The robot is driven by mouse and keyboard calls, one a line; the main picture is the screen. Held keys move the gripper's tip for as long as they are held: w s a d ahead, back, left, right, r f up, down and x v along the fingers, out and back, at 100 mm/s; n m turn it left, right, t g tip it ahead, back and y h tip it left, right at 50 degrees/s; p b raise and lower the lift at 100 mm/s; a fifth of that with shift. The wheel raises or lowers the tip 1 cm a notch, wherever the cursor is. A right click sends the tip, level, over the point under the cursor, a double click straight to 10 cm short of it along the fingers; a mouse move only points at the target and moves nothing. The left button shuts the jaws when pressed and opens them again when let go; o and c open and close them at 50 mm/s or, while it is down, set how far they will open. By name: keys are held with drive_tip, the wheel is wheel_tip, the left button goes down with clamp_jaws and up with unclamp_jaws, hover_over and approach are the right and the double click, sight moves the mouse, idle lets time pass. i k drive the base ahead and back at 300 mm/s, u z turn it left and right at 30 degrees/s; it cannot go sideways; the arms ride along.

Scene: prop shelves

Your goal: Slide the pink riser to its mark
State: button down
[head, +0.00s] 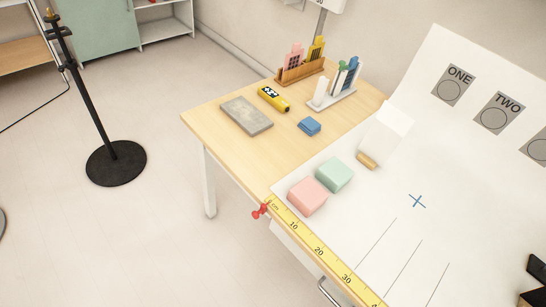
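The pink riser (307,195) is a pink block with rounded edges. It sits on the white sheet near the table's front edge, close to the start of the yellow tape. A mint green block (335,174) stands right beside it, behind and to the right. A blue cross mark (417,201) is drawn on the white sheet, to the right of both blocks and apart from them. Dark parts at the lower right edge look like my gripper (537,280), mostly cut off by the frame. It is far from the pink riser. Its opening cannot be made out.
A yellow measuring tape (320,251) runs along the front edge, with a red pin (260,211) at its end. A white block (385,134) with a wooden piece (367,161) stands behind the green block. Three thin lines mark the sheet's front. The sheet around the cross is clear.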

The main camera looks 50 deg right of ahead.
sight(307, 196)
drive_tip(key=u, duration=0.05)
drive_tip(key=i, duration=1)
drive_tip(key=z, duration=1.7)
